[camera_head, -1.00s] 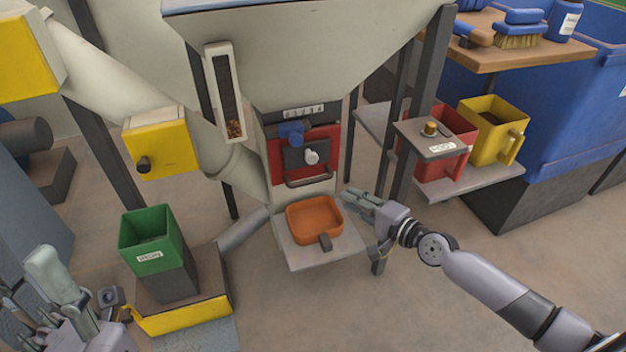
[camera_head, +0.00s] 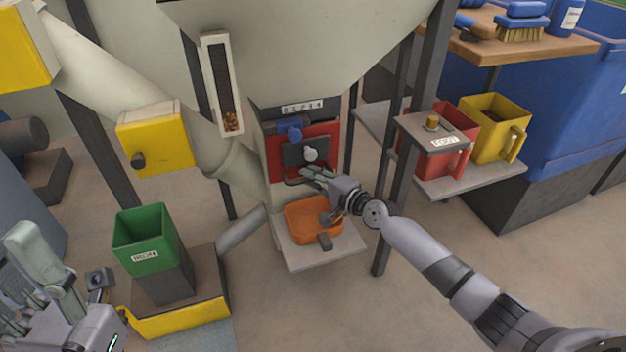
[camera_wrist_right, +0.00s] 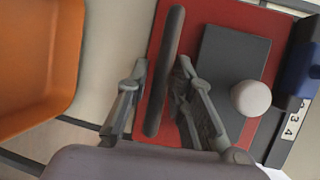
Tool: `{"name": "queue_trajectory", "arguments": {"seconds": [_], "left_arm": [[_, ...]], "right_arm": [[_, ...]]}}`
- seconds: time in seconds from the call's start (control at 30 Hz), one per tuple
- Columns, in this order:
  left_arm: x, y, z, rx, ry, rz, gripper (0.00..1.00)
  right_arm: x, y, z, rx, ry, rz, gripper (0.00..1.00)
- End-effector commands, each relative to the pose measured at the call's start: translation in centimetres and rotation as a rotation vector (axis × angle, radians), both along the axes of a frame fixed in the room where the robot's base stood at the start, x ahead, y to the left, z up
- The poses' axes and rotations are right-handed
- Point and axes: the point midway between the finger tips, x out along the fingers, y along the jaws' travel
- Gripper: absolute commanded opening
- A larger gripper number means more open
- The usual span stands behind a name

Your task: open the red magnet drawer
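The red magnet drawer (camera_head: 273,152) is in the front of the machine under the hopper, and it looks shut. Its dark bar handle (camera_wrist_right: 166,65) runs along the lower edge. A dark plate with a white knob (camera_wrist_right: 251,98) is on its face. My right gripper (camera_head: 312,177) is at the handle and hides part of it. In the right wrist view, my right gripper (camera_wrist_right: 160,75) is open, with the bar between its two fingers and gaps on both sides. My left gripper (camera_head: 38,270) is at the lower left, empty, its fingers apart.
An orange tray (camera_head: 301,225) sits on a grey shelf (camera_head: 320,252) just below the drawer and my right gripper. A dark post (camera_head: 392,210) stands close to the right. A green bin (camera_head: 145,240) is at left, red and yellow bins at right.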

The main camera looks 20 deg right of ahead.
Motion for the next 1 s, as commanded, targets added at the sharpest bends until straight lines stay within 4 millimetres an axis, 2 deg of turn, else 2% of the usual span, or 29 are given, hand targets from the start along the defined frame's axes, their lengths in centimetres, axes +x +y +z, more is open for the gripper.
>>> {"name": "queue_trajectory", "arguments": {"seconds": [0.1, 0.43, 1.0], "left_arm": [[-0.02, -0.01, 0.03, 0.000, 0.000, 0.000, 0.40], [-0.04, -0.01, 0.04, 0.000, -0.001, -0.001, 0.40], [-0.02, 0.00, 0.01, 0.000, 0.000, -0.001, 0.40]], "right_arm": [[-0.02, 0.00, 0.01, 0.000, 0.000, 0.000, 0.21], [-0.05, -0.02, 0.00, 0.000, 0.000, 0.000, 0.00], [-0.07, -0.05, -0.05, -0.001, 0.000, 0.000, 0.00]]}}
